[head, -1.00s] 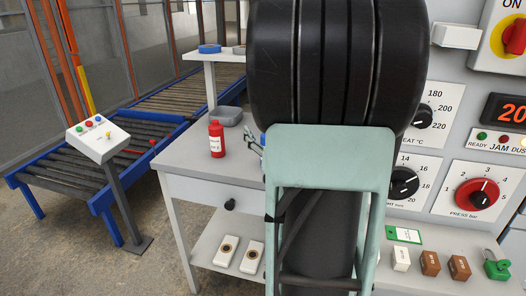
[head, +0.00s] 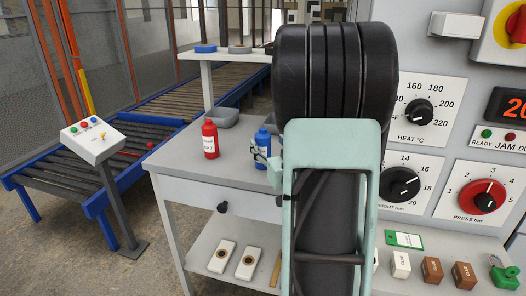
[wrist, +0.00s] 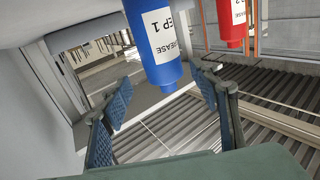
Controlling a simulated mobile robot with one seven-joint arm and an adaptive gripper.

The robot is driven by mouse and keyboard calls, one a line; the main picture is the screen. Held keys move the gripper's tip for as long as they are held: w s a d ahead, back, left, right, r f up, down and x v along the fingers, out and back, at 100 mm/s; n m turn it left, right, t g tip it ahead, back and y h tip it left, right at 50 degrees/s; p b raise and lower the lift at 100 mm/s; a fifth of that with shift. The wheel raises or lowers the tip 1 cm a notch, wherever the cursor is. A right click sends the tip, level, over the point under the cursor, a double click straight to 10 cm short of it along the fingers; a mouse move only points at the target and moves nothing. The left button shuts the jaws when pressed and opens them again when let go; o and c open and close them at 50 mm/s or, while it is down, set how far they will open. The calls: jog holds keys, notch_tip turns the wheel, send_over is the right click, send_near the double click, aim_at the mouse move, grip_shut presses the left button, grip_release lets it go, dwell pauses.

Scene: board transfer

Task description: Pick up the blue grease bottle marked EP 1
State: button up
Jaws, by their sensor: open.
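The blue grease bottle (wrist: 158,42), labelled "GREASE EP 1", shows in the wrist view between and beyond my open fingers. In the head view the blue bottle (head: 263,146) stands on the bench top, partly hidden by my arm. My gripper (wrist: 164,98) is open, with one finger to each side of the bottle's line in the wrist view. Its fingers are apart from the bottle as far as I can see. A red grease bottle (head: 210,139) stands to the left of the blue one; it also shows in the wrist view (wrist: 232,20).
The grey bench (head: 190,162) has a grey tray (head: 223,117) behind the bottles and a shelf (head: 215,54) above with tape rolls. A roller conveyor (head: 60,165) and a button box (head: 92,139) are at left. A control panel (head: 440,150) stands close at right.

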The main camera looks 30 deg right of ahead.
jog(key=x, duration=0.4)
jog(key=shift+w+a+r, duration=0.1)
jog(key=shift+w+a, duration=0.1)
jog(key=shift+w, duration=0.25)
jog(key=shift+r, duration=0.1)
jog(key=c, duration=1.5)
